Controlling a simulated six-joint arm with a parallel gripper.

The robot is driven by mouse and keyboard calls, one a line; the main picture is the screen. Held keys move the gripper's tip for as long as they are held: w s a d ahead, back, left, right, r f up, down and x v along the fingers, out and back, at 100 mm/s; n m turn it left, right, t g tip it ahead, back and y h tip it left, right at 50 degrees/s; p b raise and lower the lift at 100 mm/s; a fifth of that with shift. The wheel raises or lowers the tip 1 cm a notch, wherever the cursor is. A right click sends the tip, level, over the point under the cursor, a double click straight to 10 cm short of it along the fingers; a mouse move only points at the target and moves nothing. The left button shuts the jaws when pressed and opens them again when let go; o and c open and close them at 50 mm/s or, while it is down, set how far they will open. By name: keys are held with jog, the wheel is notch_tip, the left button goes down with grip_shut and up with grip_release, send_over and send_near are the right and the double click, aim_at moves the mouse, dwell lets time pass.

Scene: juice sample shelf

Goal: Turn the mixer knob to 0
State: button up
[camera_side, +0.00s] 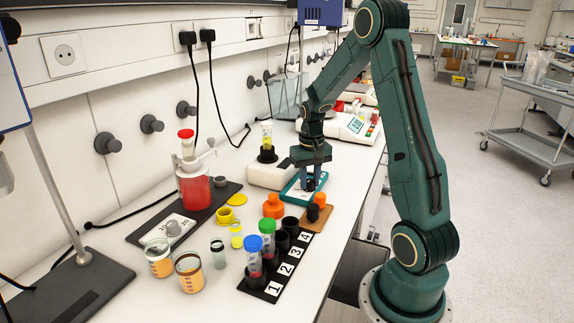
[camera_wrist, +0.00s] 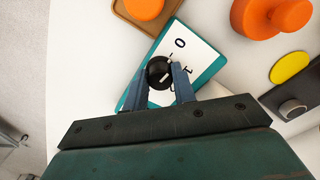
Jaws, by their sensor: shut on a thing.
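The mixer (camera_side: 297,196) is a low teal box with a white dial plate, standing on the bench under my gripper. In the wrist view the mixer's plate (camera_wrist: 190,53) shows a 0, a 1 and another mark partly covered by the fingers. The black round knob (camera_wrist: 159,72) has a short white pointer line on top, turned away from the 0. My gripper (camera_wrist: 162,79) points down and is shut on the knob, one finger on each side. In the side view my gripper (camera_side: 311,178) mostly hides the knob.
A brown tray (camera_side: 323,224) with orange and black pieces is close beside the mixer. An orange flanged piece (camera_side: 273,206) and a black rack (camera_side: 289,262) numbered 1 to 4, with capped tubes, stand nearer. A white device (camera_side: 271,174) with a tube is behind the mixer.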

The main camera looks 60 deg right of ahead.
aim_at(310, 180)
jog(key=shift+n, duration=0.6)
jog(key=o, duration=1)
notch_tip(310, 180, up, 14)
jog(key=shift+f, duration=0.1)
dwell(0.4)
